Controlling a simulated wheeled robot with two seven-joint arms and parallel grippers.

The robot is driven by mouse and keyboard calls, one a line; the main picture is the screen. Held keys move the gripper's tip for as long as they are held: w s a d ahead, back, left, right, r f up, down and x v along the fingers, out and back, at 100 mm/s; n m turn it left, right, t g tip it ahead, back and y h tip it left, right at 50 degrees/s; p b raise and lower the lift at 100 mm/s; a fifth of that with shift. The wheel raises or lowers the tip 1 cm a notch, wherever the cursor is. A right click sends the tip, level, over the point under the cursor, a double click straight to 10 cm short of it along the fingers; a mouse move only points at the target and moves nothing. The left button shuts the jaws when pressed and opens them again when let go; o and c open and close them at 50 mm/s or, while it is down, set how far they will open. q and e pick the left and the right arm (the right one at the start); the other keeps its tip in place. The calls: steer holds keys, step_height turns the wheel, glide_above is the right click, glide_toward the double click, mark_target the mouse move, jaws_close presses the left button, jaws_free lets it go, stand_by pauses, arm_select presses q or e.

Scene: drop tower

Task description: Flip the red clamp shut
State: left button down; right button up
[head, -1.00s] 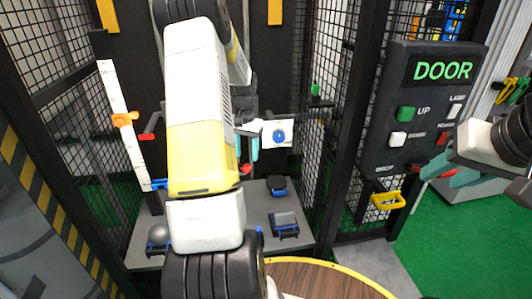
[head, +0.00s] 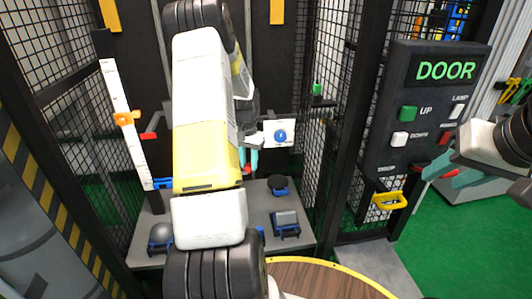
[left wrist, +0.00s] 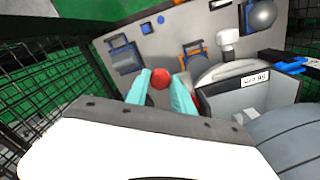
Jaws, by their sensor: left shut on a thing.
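The red clamp shows as a round red knob (left wrist: 161,78) in the left wrist view, at the tips of my left gripper's teal fingers (left wrist: 160,88). The fingers are shut on this knob. In the head view my left gripper (head: 249,160) reaches into the cage, with a bit of red (head: 247,169) at its tips. My left arm hides much of the clamp and its mount there. My right gripper (head: 452,173) is at the right in the head view, in front of the door panel, with its teal fingers apart and empty.
The grey plate (head: 257,215) carries several blue-and-grey fixtures. A scale post with an orange slider (head: 127,118) stands at the left. Black mesh walls enclose the cage. The DOOR panel (head: 432,110) and a yellow handle (head: 389,201) are at the right.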

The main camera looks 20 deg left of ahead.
arm_select(q)
steer(key=shift+w+d+n, duration=0.15)
steer(key=shift+w+n, duration=0.35)
steer(key=shift+n, duration=0.7)
steer(key=c, duration=1.1)
jaws_free()
step_height(320, 180, up, 7)
steer(key=shift+r, duration=0.45)
